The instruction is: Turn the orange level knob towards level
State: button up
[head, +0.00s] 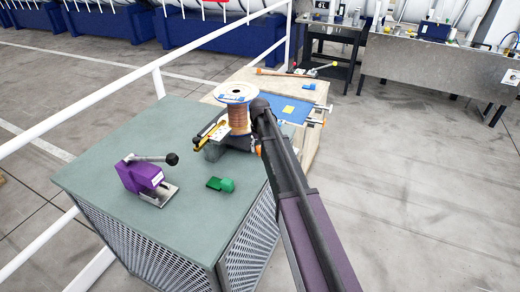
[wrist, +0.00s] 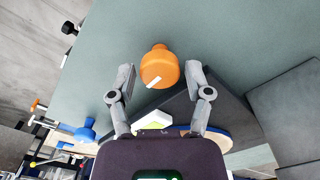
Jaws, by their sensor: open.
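The orange knob (wrist: 158,67) shows in the wrist view, with a white mark on its lower left side. My gripper (wrist: 161,75) is open, with one finger on each side of the knob. Gaps show between the fingers and the knob, and nothing is held. In the head view a small orange patch (head: 258,150) shows beside my arm; I cannot tell if it is the same knob. My arm hides most of that area, and my gripper's fingers cannot be made out there.
A spool (head: 238,112) of copper-coloured wire stands on the green-grey table (head: 120,140). A purple lever device (head: 143,178) and a green knobbed piece (head: 222,185) are nearer. A wooden bench (head: 230,80) adjoins behind. A white railing (head: 158,82) runs along the left.

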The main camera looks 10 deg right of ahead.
jog(key=c, duration=0.9)
jog(key=shift+n, duration=0.4)
jog(key=n, duration=0.4)
jog(key=shift+s+n, duration=0.1)
jog(key=shift+n, duration=2.3)
